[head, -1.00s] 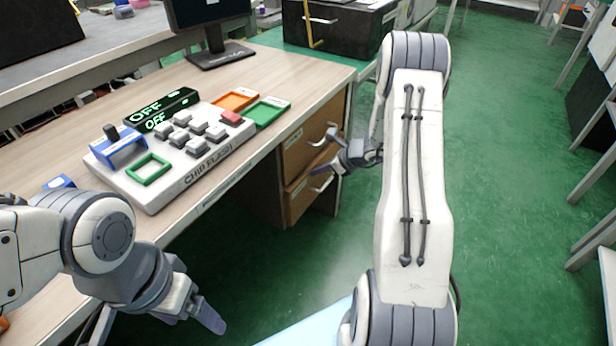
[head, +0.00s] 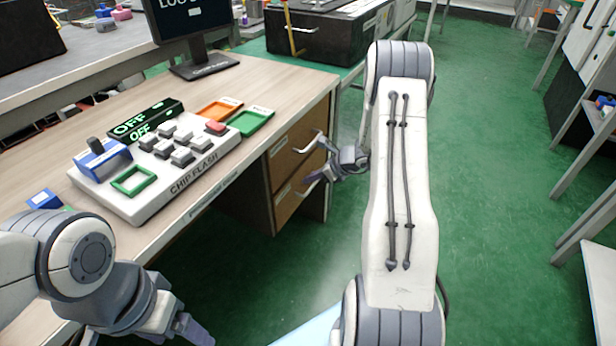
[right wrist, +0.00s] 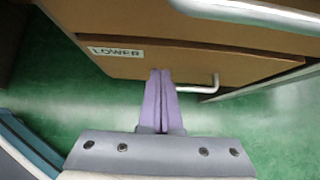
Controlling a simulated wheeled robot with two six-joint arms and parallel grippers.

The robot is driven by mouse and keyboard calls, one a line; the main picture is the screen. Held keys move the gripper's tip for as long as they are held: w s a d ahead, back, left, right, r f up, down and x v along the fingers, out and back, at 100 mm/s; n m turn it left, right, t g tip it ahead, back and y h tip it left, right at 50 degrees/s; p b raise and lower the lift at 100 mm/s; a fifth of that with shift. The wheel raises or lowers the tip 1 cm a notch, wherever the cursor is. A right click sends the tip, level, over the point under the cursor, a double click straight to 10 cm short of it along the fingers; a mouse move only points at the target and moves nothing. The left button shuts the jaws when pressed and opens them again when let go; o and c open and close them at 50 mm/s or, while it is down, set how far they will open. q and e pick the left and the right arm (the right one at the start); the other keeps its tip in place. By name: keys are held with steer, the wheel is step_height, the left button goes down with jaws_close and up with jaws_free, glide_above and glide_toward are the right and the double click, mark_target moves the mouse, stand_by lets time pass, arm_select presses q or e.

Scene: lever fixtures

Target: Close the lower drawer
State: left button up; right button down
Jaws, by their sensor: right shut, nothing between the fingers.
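The lower drawer (head: 286,203) is the bottom brown front under the desk's right end. Its "LOWER" label and silver handle show in the right wrist view (right wrist: 190,68). It looks close to in line with the upper drawer (head: 288,158), but I cannot tell if a gap remains. My right gripper (head: 312,178) is shut and empty in front of the drawers. In the right wrist view its fingers (right wrist: 160,78) point at the lower front, left of the handle; contact is unclear. My left gripper (head: 195,332) is at the bottom left, partly cut off.
The desk (head: 285,85) carries a button panel (head: 155,175), an orange tray (head: 219,109), a green tray (head: 251,122) and a monitor (head: 195,25). A black cabinet (head: 330,30) stands behind.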

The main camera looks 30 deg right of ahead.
steer(key=p+v, duration=0.3)
steer(key=v, duration=0.7)
steer(key=shift+s+d, duration=0.15)
steer(key=shift+s, duration=0.4)
steer(key=a+r+n+g+y, duration=0.1)
steer(key=a+r+n+g, duration=0.2)
steer(key=a, duration=0.5)
steer(key=a+r+n+y, duration=0.1)
steer(key=a+r+n, duration=0.1)
steer(key=a+n, duration=0.45)
steer(key=s+a+r+n+g, duration=0.25)
steer(key=s+a+n, duration=0.2)
steer(key=a, duration=0.35)
steer(key=s+a+r+n+g, duration=0.2)
steer(key=s+a+r+n, duration=0.15)
steer(key=a+n, duration=0.4)
steer(key=s+a+r+n+h, duration=0.2)
steer(key=s+a+n+h, duration=0.1)
steer(key=s+n, duration=0.55)
steer(key=s+a+r+n+h, duration=0.1)
steer(key=s+a+n+h, duration=0.15)
steer(key=s+n, duration=0.65)
step_height(320, 180, up, 27)
steer(key=m+p, duration=0.1)
steer(key=p, duration=2.6)
steer(key=shift+s+a, duration=0.2)
